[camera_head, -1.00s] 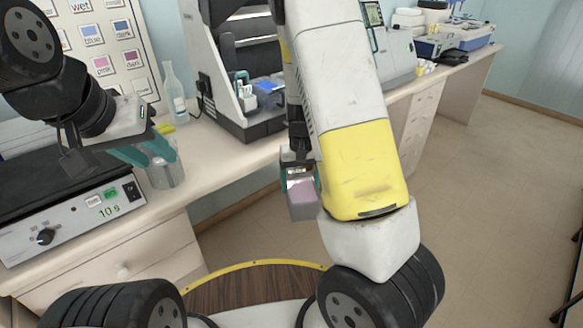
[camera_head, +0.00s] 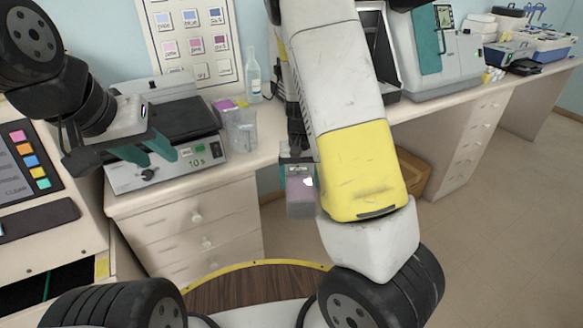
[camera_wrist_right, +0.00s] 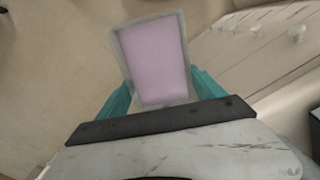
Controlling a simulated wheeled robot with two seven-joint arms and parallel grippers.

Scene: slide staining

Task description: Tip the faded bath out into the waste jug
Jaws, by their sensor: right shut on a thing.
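My right gripper (camera_head: 298,165) is shut on the faded bath (camera_head: 300,203), a small box with pale purple liquid. In the right wrist view the bath (camera_wrist_right: 155,60) sits between the teal fingers (camera_wrist_right: 160,98); its pale surface fills the opening. The bath hangs in front of the counter's edge, apart from it. A clear jug (camera_head: 241,132), which looks like the waste jug, stands on the counter to the left of the bath and further back. My left gripper (camera_head: 155,157) is empty, its teal fingers apart, in front of the grey device.
A clear bottle (camera_head: 253,78) stands behind the jug, and a purple and yellow item (camera_head: 225,105) is beside it. A grey device with a dial (camera_head: 148,174) is left of the jug. A wooden box (camera_head: 413,172) lies under the counter. Open floor is at right.

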